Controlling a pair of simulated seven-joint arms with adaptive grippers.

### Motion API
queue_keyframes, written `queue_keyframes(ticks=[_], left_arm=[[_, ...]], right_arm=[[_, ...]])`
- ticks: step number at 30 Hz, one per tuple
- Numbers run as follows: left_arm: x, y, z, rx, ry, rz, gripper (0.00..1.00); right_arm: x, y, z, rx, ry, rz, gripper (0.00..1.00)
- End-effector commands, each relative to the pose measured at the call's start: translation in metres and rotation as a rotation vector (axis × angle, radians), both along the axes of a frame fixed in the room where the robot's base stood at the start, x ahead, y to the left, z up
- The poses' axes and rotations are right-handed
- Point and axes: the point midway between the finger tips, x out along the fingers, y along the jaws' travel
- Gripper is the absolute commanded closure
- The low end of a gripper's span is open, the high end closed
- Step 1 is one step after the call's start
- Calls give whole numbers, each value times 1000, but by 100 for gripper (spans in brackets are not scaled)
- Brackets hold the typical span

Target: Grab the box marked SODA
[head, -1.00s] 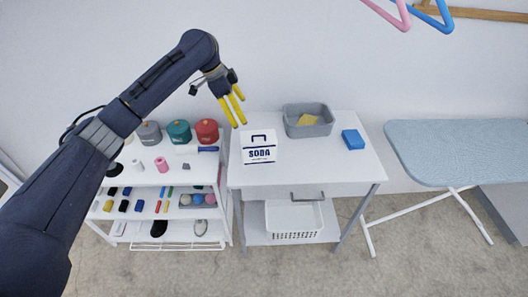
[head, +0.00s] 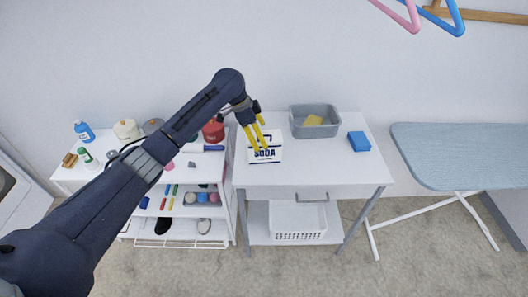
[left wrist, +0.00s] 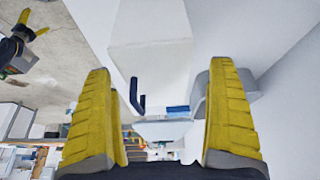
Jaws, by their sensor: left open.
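The white box marked SODA (head: 276,143) stands near the left end of the white table (head: 310,174). It has dark lettering and a dark handle shape near its top. My left gripper (head: 260,148) is open, with its yellow fingers in front of the box in the head view, partly covering it. In the left wrist view a plain white face, seemingly the box (left wrist: 150,50), lies ahead between the spread fingers, with a dark bent handle at its edge. I cannot tell whether they touch. A second gripper, seemingly my right (left wrist: 32,24), shows small at upper left there.
A grey basket (head: 316,131) holding a yellow item stands behind and right of the box, with a blue block (head: 359,142) further right. A loaded shelf rack (head: 185,229) is at left, an ironing board (head: 460,150) at right. The table's front right is clear.

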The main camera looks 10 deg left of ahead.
Motion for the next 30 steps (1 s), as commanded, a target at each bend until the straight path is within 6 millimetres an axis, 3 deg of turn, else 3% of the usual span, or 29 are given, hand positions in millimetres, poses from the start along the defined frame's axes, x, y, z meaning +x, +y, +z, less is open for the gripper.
queue_keyframes(ticks=[9,19,30], left_arm=[[0,-14,-31,0,0,1,9],[0,-15,-34,0,0,0,9],[0,-15,-34,0,-1,0,51]], right_arm=[[0,0,0,0,1,0,13],[0,0,0,0,1,0,13],[0,0,0,0,1,0,13]])
